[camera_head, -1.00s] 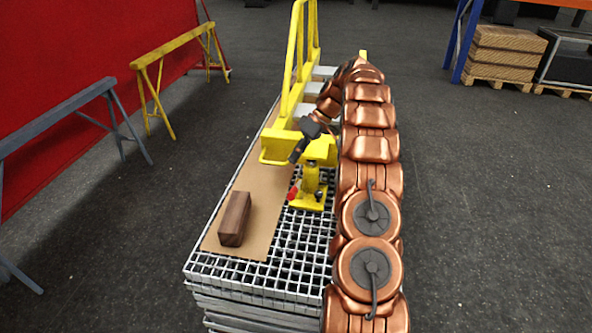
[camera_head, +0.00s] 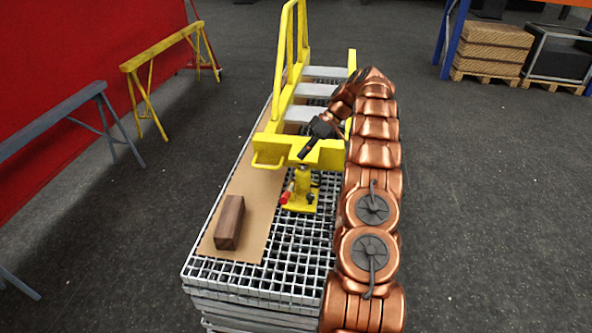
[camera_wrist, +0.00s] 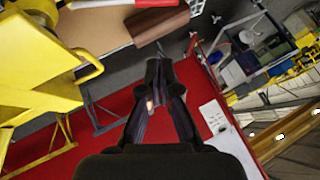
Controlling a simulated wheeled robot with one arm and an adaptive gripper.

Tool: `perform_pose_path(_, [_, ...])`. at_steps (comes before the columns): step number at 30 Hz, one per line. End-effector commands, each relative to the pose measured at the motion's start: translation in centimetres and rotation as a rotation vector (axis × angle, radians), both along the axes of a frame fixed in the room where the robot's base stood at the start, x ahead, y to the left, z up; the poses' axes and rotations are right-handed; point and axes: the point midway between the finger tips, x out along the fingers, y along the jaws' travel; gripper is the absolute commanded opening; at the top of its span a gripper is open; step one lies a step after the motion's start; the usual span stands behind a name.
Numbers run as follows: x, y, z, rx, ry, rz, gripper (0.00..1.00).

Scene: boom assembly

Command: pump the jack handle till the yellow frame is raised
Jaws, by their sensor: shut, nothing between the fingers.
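The yellow jack (camera_head: 301,196) stands on the grating under the cross-beam of the yellow frame (camera_head: 270,147). A red-tipped handle (camera_head: 285,198) shows at the jack's left side. In the wrist view, a white bar with a red part (camera_wrist: 88,3) crosses the top edge, beside large yellow metal (camera_wrist: 40,60). My gripper (camera_head: 303,155) is shut and empty. In the head view it overlaps the cross-beam, above the jack and apart from the handle; whether it touches the beam I cannot tell. The closed fingers (camera_wrist: 157,85) also show in the wrist view.
A brown wooden block (camera_head: 229,222) lies on the tan board (camera_head: 250,210) at the left of the grating (camera_head: 300,245). My arm covers the grating's right side. Yellow (camera_head: 160,50) and grey (camera_head: 60,118) trestles stand to the left, with open floor between.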

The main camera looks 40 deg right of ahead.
Motion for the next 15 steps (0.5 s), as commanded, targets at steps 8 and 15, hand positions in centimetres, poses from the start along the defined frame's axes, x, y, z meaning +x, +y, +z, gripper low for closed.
perform_pose_path(8, [0.4,1.5,-2.0,-0.001,0.002,0.0,0.0])
perform_pose_path(15, [0.8,2.9,-3.3,0.001,0.002,0.001,0.0])
